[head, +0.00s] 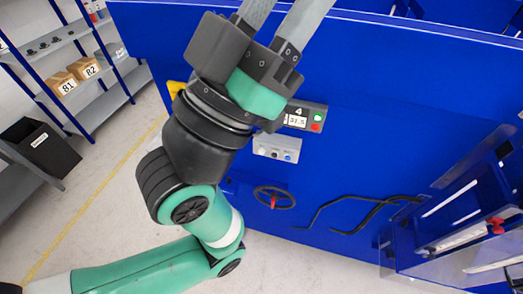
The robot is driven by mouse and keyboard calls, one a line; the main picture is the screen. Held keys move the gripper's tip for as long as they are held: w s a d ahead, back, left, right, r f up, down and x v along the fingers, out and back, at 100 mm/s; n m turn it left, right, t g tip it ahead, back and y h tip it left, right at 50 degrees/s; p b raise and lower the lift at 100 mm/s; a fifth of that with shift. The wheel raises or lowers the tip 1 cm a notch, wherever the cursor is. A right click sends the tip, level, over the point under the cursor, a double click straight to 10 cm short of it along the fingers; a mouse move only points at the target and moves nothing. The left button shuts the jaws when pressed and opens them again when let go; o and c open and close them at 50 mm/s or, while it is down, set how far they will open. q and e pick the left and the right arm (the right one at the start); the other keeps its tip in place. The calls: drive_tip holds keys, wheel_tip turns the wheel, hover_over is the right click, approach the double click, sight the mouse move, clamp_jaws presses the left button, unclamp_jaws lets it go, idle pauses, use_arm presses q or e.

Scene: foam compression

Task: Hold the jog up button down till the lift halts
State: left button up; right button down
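A small grey button box (277,148) is fixed to the blue machine front, with a blue button (288,156) at its right end and paler buttons to its left. Their labels are too small to read, so I cannot tell which is jog up. Just above is a dark control panel (306,104) with a display, a green button (318,118) and a red button (316,127); my gripper partly hides it. My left gripper (283,14) points up, above and left of the box, not touching it. Its fingers are apart; their tips are cut off. The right gripper is out of view.
A black handwheel (274,198) and dark cables (365,203) are on the blue front below. A blue frame with red parts (495,222) is at right. Shelves with boxes (67,84) and a black bin (42,147) are at left. The floor between is clear.

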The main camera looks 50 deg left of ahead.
use_arm(q)
drive_tip(key=shift+c, duration=0.4)
clamp_jaws()
idle(1.2)
